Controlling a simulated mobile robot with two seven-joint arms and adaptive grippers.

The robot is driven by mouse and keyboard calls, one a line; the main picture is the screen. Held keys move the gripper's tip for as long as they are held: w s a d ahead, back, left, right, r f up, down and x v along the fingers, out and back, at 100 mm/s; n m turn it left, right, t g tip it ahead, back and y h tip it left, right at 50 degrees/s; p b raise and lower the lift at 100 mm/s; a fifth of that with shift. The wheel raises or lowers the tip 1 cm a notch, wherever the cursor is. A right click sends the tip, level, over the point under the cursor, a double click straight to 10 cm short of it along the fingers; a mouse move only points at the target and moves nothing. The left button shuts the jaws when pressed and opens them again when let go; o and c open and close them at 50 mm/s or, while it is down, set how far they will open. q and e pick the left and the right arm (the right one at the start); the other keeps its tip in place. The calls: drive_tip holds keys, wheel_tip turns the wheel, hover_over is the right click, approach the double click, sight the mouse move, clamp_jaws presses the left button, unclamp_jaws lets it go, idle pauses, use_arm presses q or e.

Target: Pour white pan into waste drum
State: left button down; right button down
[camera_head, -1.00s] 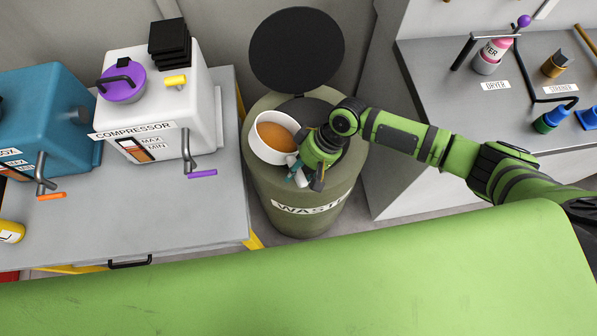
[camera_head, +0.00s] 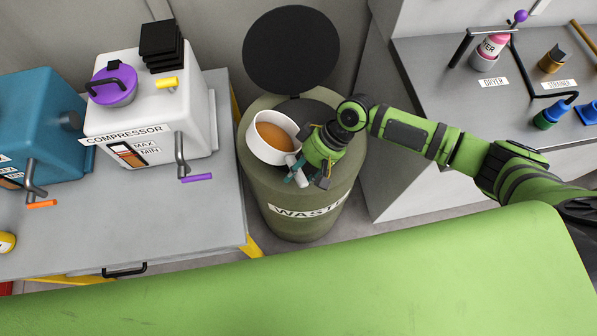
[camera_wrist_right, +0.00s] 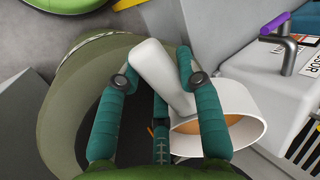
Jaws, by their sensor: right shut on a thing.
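The white pan (camera_head: 262,148) holds an orange-brown liquid (camera_head: 275,136). It is over the left part of the green waste drum (camera_head: 300,215), slightly tilted. My right gripper (camera_head: 298,172) is shut on the pan's white handle. In the right wrist view the teal fingers (camera_wrist_right: 160,85) close around that handle, and the pan's cup (camera_wrist_right: 240,115) shows at the right with liquid inside. The drum's dark lid (camera_head: 291,50) stands open behind. Its dark opening (camera_head: 312,112) shows partly behind the pan and gripper. My left gripper is not in view.
A white compressor (camera_head: 150,115) with a purple-capped top and a blue box (camera_head: 40,125) stand on the grey bench (camera_head: 130,220) at left. A grey counter (camera_head: 440,80) with a dryer bottle (camera_head: 490,52) is at right. A green surface (camera_head: 300,285) fills the foreground.

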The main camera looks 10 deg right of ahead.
drive_tip(key=shift+d+y+b, duration=0.2)
drive_tip(key=shift+y+b, duration=0.1)
drive_tip(key=shift+b, duration=0.25)
drive_tip(key=shift+w+d+r+g+y+b, duration=0.15)
drive_tip(key=shift+y+b, duration=0.45)
drive_tip(key=shift+b, duration=0.85)
drive_tip(key=shift+d+r+g+y+b, duration=0.1)
drive_tip(key=shift+d+g+y+b, duration=0.35)
drive_tip(key=shift+b, duration=1.05)
drive_tip(key=shift+w+r+t+y+b, duration=0.1)
drive_tip(key=shift+y+b, duration=0.65)
drive_tip(key=shift+b, duration=0.7)
drive_tip(key=shift+w+d+f+g+y+b, duration=0.1)
drive_tip(key=shift+d+g+y+b, duration=0.25)
drive_tip(key=shift+y+b, duration=1.05)
drive_tip(key=shift+w+d+f+g+y+b, duration=0.1)
drive_tip(key=shift+d+g+y+b, duration=0.3)
drive_tip(key=shift+b, duration=1.75)
